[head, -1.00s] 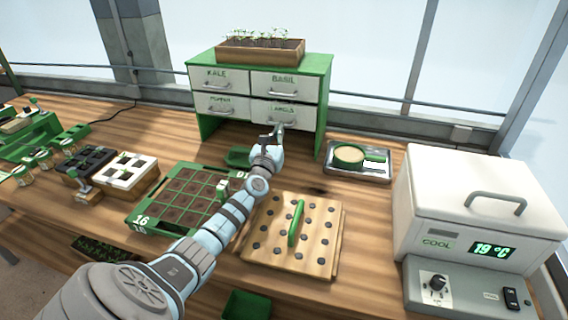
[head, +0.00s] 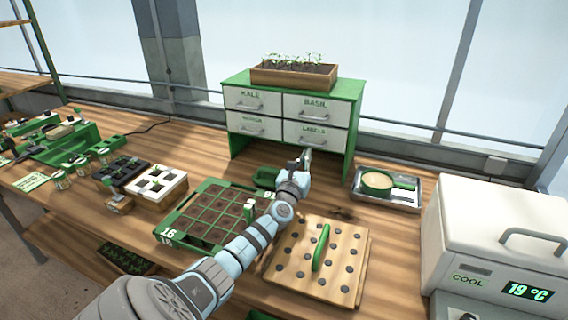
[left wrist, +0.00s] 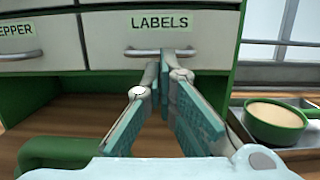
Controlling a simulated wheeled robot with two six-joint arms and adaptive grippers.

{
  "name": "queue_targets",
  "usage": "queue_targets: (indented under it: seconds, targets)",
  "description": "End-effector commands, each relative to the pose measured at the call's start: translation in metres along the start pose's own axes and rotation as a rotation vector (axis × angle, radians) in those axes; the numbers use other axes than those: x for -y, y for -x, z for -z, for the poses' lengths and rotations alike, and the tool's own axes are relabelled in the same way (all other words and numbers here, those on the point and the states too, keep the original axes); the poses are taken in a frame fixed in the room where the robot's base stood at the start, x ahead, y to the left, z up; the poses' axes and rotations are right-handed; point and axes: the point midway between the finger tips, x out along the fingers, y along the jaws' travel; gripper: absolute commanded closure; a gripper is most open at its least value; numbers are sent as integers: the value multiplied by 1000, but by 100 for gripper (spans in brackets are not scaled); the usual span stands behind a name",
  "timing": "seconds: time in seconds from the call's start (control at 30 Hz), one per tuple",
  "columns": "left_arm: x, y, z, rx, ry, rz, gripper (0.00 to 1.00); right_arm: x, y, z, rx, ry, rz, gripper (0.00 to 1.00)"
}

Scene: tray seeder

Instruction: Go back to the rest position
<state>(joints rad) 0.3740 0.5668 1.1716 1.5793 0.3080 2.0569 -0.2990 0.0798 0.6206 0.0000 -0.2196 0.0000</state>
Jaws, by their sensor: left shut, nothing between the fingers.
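My left gripper (head: 304,158) is in front of the green drawer cabinet (head: 353,112), just below the handle of its labels drawer (head: 316,136). In the left wrist view the gripper (left wrist: 164,72) has its fingertips close together with nothing between them, and the handle (left wrist: 160,52) shows just beyond and above them. I cannot tell whether the tips touch the handle. The drawers look closed. My left arm reaches across the bench from the lower left. My right gripper is in neither view.
A green seed tray (head: 170,221) and a wooden dibber board with a green handle (head: 320,247) lie beside my arm. A metal tray (head: 404,202) holds a green bowl (head: 377,182). A white cooler box (head: 490,220) stands at right. A wooden seedling planter (head: 292,79) tops the cabinet.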

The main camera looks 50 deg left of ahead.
Motion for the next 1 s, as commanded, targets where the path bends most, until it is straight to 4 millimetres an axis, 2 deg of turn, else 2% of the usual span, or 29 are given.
queue_targets:
  seconds: [0.03,0.13,0.3,0.4,0.53,0.8,0.87,1.0]
  targets:
    - [9,6,-3,-2,4,11,100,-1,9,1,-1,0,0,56]
    - [9,38,-3,-5,0,14,100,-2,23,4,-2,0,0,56]
    - [6,82,-1,-4,1,9,100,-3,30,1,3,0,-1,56]
    - [5,98,0,-3,1,7,100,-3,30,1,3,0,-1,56]
    - [4,106,0,-2,1,4,100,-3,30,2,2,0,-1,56]
    - [5,105,-1,-2,2,6,100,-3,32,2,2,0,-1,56]
    - [5,104,-7,-2,2,6,100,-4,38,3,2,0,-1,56]
    - [5,99,-35,-2,2,6,100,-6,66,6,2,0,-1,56]
